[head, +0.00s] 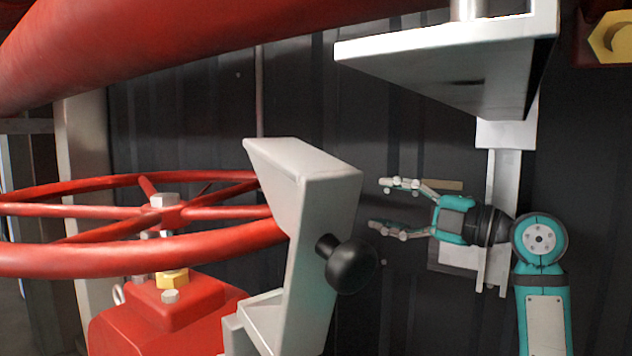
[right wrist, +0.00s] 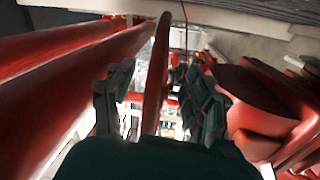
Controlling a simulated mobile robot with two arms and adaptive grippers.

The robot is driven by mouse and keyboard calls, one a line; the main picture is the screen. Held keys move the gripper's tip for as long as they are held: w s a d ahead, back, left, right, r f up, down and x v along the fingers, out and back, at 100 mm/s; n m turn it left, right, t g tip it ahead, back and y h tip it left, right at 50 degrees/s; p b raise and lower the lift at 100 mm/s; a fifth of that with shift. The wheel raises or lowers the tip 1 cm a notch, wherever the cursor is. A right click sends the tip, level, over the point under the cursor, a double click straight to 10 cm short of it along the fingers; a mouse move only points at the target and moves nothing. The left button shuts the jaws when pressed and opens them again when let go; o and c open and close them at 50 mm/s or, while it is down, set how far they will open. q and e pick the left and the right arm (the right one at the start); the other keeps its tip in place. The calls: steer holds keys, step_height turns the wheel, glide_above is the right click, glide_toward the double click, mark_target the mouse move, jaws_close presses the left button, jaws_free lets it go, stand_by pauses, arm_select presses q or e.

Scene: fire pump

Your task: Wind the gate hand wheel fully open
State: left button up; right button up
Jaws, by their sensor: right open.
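The red hand wheel (head: 165,240) lies nearly flat at the left of the head view. Its spokes meet at a hub with a pale nut (head: 164,201), above a red valve body (head: 160,320). A grey bracket (head: 305,200) with a black knob (head: 350,267) stands at the wheel's right side and hides part of its rim. My right gripper (head: 390,206) is right of this bracket, open and pointing left, with nothing visible between its fingers there. In the right wrist view, a red curved bar (right wrist: 158,70), apparently the wheel rim, shows between the two fingers. My left gripper is not in view.
A thick red pipe (head: 180,45) crosses the upper left. A pale metal bracket (head: 450,65) overhangs above my right gripper. A dark ribbed wall (head: 385,130) stands behind. In the right wrist view, red parts (right wrist: 260,105) lie close at the right.

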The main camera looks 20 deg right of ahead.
steer(key=p+x, duration=0.7)
steer(key=x, duration=0.6)
steer(key=shift+w+a+r, duration=0.2)
steer(key=shift+w+a, duration=0.1)
steer(key=shift+w+a+f, duration=0.1)
steer(key=shift+w+a, duration=0.3)
steer(key=shift+w, duration=0.1)
steer(key=shift+f, duration=0.1)
steer(key=c, duration=1)
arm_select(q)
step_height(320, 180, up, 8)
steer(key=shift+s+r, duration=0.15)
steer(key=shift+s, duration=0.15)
arm_select(e)
jaws_close()
steer(key=shift+f, duration=0.1)
